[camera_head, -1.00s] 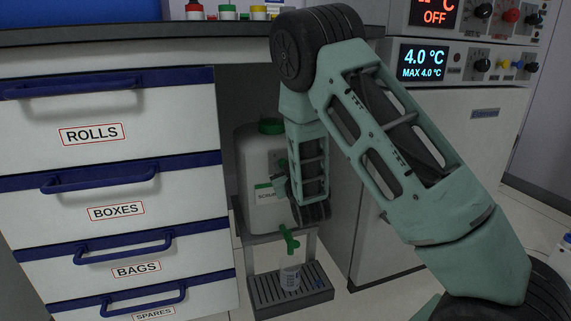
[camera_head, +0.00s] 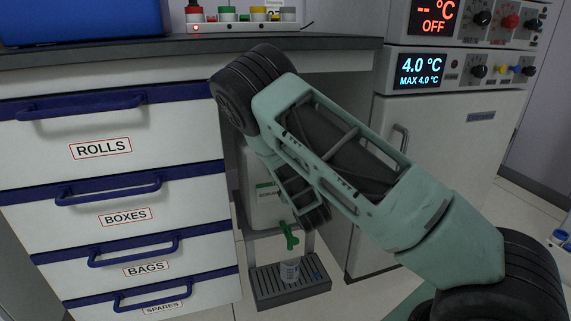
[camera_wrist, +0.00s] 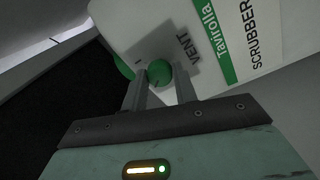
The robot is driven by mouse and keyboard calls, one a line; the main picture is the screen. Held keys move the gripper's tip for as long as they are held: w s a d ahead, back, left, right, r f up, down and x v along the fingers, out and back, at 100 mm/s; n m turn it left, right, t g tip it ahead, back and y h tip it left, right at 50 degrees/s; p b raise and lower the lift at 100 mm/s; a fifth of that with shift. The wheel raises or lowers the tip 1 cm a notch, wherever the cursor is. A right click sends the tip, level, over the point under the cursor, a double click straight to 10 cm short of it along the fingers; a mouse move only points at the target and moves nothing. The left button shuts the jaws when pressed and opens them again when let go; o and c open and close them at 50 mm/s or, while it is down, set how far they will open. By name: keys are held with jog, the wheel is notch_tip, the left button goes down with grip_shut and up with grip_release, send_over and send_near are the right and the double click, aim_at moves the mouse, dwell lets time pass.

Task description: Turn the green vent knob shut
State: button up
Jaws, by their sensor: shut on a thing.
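The white scrubber canister (camera_head: 262,205) stands in the recess under the bench, partly hidden by my arm. In the wrist view its wall (camera_wrist: 145,22) shows a green label stripe and the word VENT beside the round green vent knob (camera_wrist: 159,72). My gripper (camera_wrist: 160,80) has a finger on each side of this knob and is shut on it. The gripper is hidden behind my own arm in the head view. A second green round part (camera_wrist: 123,66) shows just left of the knob, partly behind a finger.
Drawers with blue handles (camera_head: 110,195) stand to the left. A white cabinet (camera_head: 450,150) with control units is to the right.

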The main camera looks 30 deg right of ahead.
jog(key=shift+n+p, duration=0.45)
jog(key=shift+n, duration=0.55)
jog(key=o, duration=1)
jog(key=shift+c, duration=0.2)
jog(key=shift+s, duration=0.1)
jog(key=p+v, duration=0.5)
jog(key=v, duration=1.2)
jog(key=shift+f, duration=0.25)
jog(key=shift+s+a, duration=0.1)
